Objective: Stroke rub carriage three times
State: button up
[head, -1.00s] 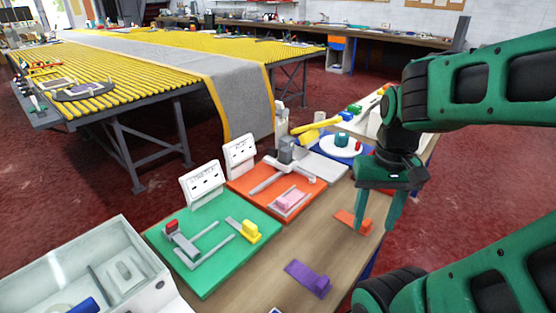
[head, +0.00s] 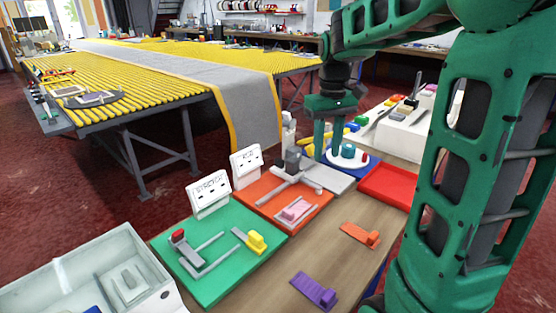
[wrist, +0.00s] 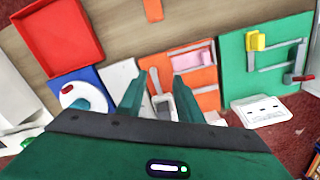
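The rub carriage appears to be the grey block with a T-shaped grey frame (head: 292,160) on the orange board (head: 262,199), behind a pink block on a pale pad (head: 296,209). A white sign that seems to read "RUB" (head: 246,162) stands at the board's back edge. My gripper (head: 328,156) is open and empty, pointing down above the back right of the boards. In the wrist view, the gripper's two fingers (wrist: 158,106) are apart, with the grey carriage part (wrist: 160,103) showing between them, farther below. Contact is not visible.
The green board (head: 216,268) with a "STRETCH" sign (head: 209,195) is at left. A blue mat with a white disc (head: 348,160) and a red tray (head: 388,187) lie at right. Orange (head: 361,233) and purple (head: 314,291) blocks lie in front, with bare wood between.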

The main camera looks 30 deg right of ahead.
aim_at(279, 159)
jog(key=w+a+f+n, duration=0.1)
jog(key=w+a+n, duration=0.15)
jog(key=w, duration=0.75)
jog(key=w+a+f+n, duration=0.1)
jog(key=w+a+n, duration=0.15)
jog(key=w, duration=0.65)
jog(key=f, duration=1)
jog(key=shift+w+d+f, duration=0.15)
jog(key=shift+d+f, duration=0.05)
jog(key=shift+d, duration=0.05)
grip_shut()
